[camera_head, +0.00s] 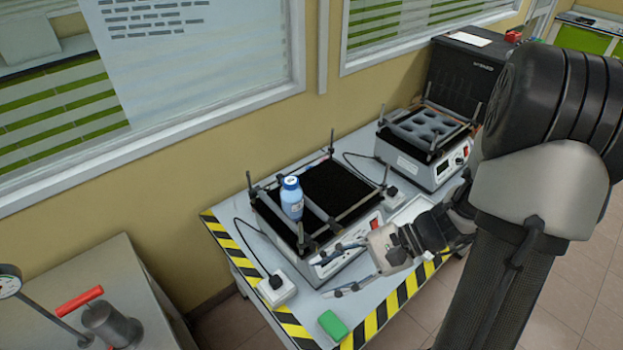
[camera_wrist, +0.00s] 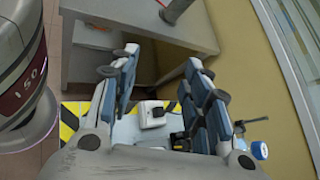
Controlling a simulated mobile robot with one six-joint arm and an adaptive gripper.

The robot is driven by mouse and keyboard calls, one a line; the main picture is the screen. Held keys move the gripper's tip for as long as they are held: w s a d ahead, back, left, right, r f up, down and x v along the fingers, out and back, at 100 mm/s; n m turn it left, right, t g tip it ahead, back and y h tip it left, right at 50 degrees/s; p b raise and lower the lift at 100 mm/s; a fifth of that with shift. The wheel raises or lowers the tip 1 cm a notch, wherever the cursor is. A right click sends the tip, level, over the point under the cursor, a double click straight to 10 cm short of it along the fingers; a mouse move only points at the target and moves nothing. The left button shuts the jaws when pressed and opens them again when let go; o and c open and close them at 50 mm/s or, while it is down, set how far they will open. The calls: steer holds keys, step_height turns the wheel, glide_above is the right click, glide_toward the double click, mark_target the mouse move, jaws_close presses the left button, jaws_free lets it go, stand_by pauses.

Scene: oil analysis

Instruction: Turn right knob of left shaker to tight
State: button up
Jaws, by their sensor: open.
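The left shaker (camera_head: 347,188) stands on the table with a black platform, corner posts and cross bars. A blue bottle (camera_head: 292,198) stands upright between its bars at the left; its blue cap (camera_wrist: 260,150) shows at the lower right of the wrist view. Small dark clamps sit on the posts and bars; which one is the right knob, and how tight it is, I cannot tell. My gripper (camera_head: 323,277) is open and empty in front of the shaker's front panel, pointing left. Its two spread fingers also show in the wrist view (camera_wrist: 162,58).
A white socket box (camera_head: 278,291) and a green object (camera_head: 333,325) lie near the table's striped edge (camera_head: 240,262). A second shaker (camera_head: 415,165) with a holed tray and a black box (camera_head: 468,75) stand at the back right. A grey side table (camera_head: 105,265) is at left.

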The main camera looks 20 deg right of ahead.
steer(key=w+d+f+m+t+p, duration=0.1)
steer(key=w+d+f+m+t, duration=0.2)
steer(key=d+f+m+t, duration=0.55)
steer(key=m+t+h, duration=0.7)
steer(key=m+h, duration=0.1)
steer(key=m, duration=0.3)
glide_toward(341, 232)
steer(key=shift+g, duration=0.25)
steer(key=x, duration=0.8)
steer(key=shift+w+a+r+b, duration=0.1)
steer(key=shift+w+r+b, duration=0.15)
steer(key=shift+w+b, duration=0.15)
jaws_close()
